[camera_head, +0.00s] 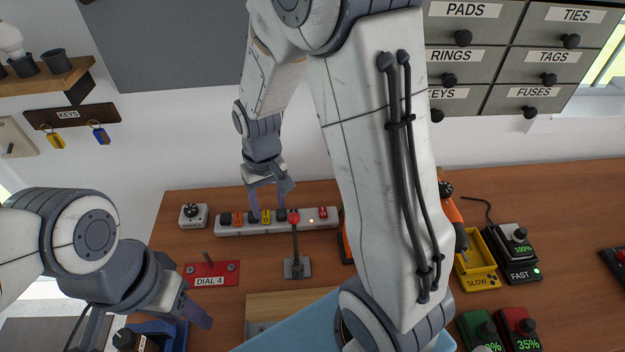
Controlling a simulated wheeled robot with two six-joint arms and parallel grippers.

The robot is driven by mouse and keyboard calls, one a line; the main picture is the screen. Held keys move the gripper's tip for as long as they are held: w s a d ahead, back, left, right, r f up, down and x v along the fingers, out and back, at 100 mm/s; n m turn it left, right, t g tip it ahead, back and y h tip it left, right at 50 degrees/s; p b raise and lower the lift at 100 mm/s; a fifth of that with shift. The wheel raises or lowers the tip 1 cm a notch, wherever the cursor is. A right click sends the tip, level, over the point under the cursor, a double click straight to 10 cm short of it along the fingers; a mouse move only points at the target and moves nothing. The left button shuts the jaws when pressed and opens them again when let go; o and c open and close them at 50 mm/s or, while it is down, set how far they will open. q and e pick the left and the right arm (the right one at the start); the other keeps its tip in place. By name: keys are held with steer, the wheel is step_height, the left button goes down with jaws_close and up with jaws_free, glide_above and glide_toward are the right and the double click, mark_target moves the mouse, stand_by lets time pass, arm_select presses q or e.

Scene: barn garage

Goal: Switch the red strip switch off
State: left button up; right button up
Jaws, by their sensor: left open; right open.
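A white power strip (240,231) lies at the back of the wooden bench, with several coloured and dark plugs along it. Its red switch (323,212) is at the right end, beside a small glowing light (311,221). Which way the switch is tipped is too small to tell. My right gripper (268,200) is open, pointing down over the middle of the strip, left of the red switch. Whether its fingertips touch the plugs cannot be told. My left gripper (196,312) is open and empty at the lower left, well in front of the strip.
A red-knobbed lever (297,266) stands in front of the strip. A yellow SLOW holder (477,262) and a FAST charger (517,255) are to the right.

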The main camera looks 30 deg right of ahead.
steer(key=w+d+f+m+p, duration=0.2)
steer(key=w+d+m+p, duration=0.1)
steer(key=d, duration=0.7)
steer(key=m+p, duration=0.2)
glide_toward(323, 211)
step_height(323, 211, down, 6)
steer(key=p, duration=0.3)
steer(key=shift+w+a+f, duration=0.1)
steer(key=shift+f+p, duration=0.3)
steer(key=shift+f, duration=0.6)
arm_select(q)
step_height(323, 211, up, 10)
steer(key=shift+r, duration=0.25)
